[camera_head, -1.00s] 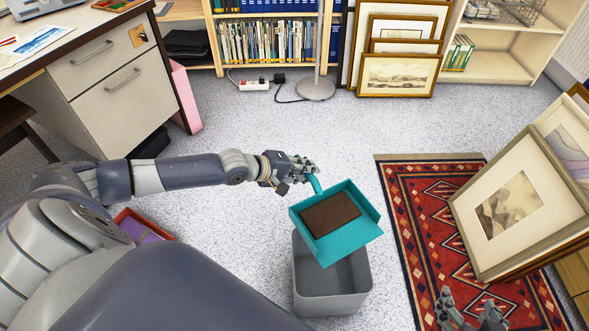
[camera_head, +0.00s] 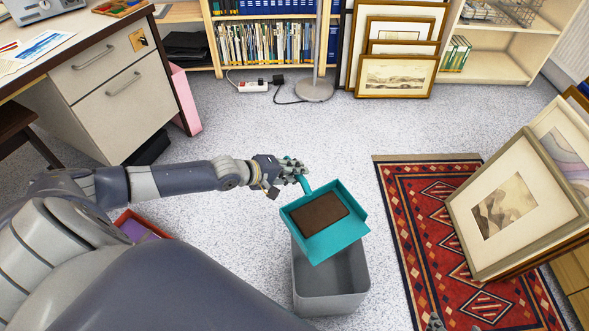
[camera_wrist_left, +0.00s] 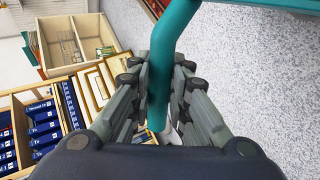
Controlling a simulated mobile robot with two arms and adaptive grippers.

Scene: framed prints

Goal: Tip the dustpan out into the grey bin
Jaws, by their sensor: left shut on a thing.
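The teal dustpan (camera_head: 338,243) is in the head view with a flat dark brown piece (camera_head: 319,212) lying in it. The pan is over the back part of the grey bin (camera_head: 330,304) and hides some of its opening. The visible part of the bin's inside looks empty. My left gripper (camera_head: 291,170) is shut on the dustpan handle, behind and left of the pan. In the left wrist view the teal handle (camera_wrist_left: 166,60) passes between its fingers. Only a fingertip of my right gripper (camera_head: 436,322) shows at the bottom edge.
A patterned red rug (camera_head: 420,220) lies right of the bin, with framed prints (camera_head: 505,205) leaning at its right side. A red tray (camera_head: 140,226) lies on the floor at left, partly behind my arm. The carpet behind the dustpan is clear.

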